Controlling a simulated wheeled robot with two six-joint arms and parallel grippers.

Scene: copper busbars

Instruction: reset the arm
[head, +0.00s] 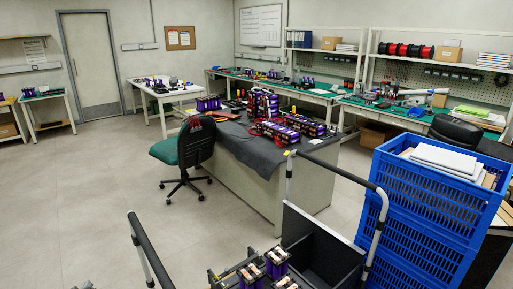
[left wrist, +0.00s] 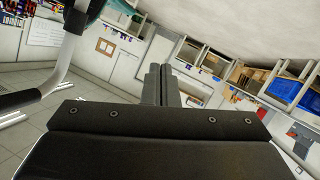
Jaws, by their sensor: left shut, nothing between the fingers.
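In the head view only a small grey piece of my left gripper (head: 85,285) shows, at the bottom edge left of the trolley handle. In the left wrist view, which looks upside down, the two dark fingers of my left gripper (left wrist: 158,84) are together, with nothing between them. The gripper is up in the air, and no object touches the fingers in that view. The rest of the left arm is hidden in the head view. My right gripper is in neither view.
A trolley with a left handle (head: 145,250) and right handle (head: 377,230) stands close in front, carrying purple modules (head: 278,262). Its handle is near in the left wrist view (left wrist: 66,45). Blue crates (head: 425,195) stand at right. A bench (head: 260,165) is beyond; floor at left is clear.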

